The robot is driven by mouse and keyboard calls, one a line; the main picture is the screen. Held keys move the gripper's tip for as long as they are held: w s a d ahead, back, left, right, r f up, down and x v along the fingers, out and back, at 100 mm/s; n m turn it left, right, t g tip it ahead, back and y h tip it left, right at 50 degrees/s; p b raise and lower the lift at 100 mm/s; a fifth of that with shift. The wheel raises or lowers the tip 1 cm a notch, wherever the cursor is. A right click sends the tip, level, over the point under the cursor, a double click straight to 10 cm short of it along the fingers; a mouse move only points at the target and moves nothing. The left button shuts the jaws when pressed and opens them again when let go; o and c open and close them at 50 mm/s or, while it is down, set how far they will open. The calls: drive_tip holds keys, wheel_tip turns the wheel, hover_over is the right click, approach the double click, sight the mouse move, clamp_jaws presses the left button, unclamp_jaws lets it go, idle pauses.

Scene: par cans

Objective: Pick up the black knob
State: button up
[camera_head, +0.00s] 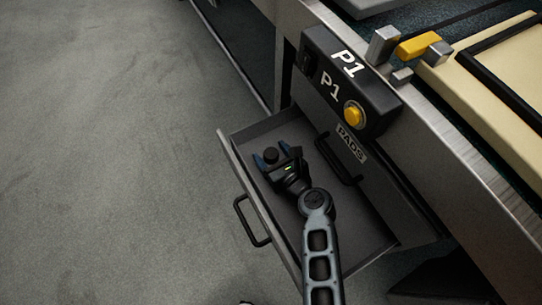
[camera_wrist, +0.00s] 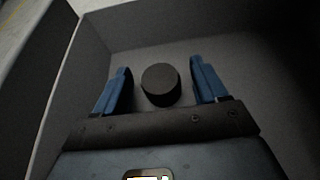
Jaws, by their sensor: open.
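The black knob (camera_wrist: 161,85) is a short dark cylinder on the grey floor of an open drawer. In the head view the knob (camera_head: 270,155) is a small dark shape near the drawer's far end. My gripper (camera_head: 269,157) is open inside the drawer, and its blue fingers stand on either side of the knob. In the wrist view my gripper (camera_wrist: 161,88) shows a gap between each finger and the knob. Nothing is held.
The open drawer (camera_head: 258,228) has raised walls around my gripper and a black front handle (camera_head: 249,222). A black P1 box with a yellow button (camera_head: 354,116) and a PADS drawer front with a black handle (camera_head: 337,160) stand close on the right.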

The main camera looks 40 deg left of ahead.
drive_tip(key=shift+w+a+f, duration=0.1)
drive_tip(key=shift+a+f, duration=0.05)
drive_tip(key=shift+a, duration=0.15)
drive_tip(key=shift+c, duration=0.2)
drive_tip(key=c, duration=1)
